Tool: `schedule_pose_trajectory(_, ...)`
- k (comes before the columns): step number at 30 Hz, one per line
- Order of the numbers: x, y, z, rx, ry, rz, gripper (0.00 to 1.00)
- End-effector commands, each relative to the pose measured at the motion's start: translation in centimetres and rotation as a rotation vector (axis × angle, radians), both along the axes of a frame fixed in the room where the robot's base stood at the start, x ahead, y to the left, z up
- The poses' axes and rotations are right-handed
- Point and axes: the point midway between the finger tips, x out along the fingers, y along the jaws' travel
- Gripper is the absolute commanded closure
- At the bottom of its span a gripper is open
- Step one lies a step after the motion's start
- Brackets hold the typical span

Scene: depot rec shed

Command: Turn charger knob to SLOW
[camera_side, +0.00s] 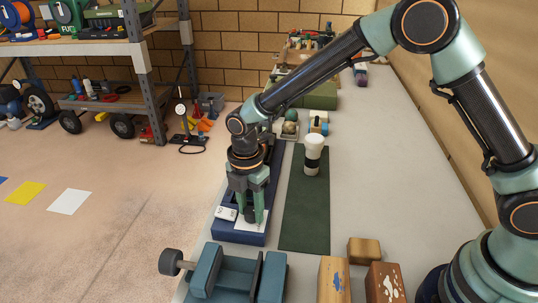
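The charger is a dark blue box (239,238) lying lengthwise along the left edge of the bench. A white label (226,213) lies on its top to the left, and another pale patch shows right of my gripper. My gripper (250,212) points straight down over the near end of the charger. Its green fingers are apart, with a dark knob-like piece (250,217) low between them. I cannot tell whether the fingers touch it. The lettering and the knob's setting are too small to read.
A blue vise (228,273) stands close in front of the charger. A dark green mat (305,220) lies to the right, with a white-and-black cup-like item (313,155) on it. Wooden blocks (364,250) sit at the near right. The bench's right side is clear.

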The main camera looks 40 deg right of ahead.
Motion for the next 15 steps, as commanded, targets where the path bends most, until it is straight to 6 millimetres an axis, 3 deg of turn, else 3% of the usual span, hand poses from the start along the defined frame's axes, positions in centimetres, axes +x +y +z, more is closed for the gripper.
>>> schedule_pose_trajectory(1, 0.02, -0.03, 0.01, 0.0, 0.0, 0.0, 0.39)
schedule_pose_trajectory(2, 0.02, -0.03, 0.01, 0.0, 0.0, 0.0, 0.28)
schedule_pose_trajectory(15, 0.1, 0.11, 0.01, 0.001, -0.005, -0.058, 0.28)
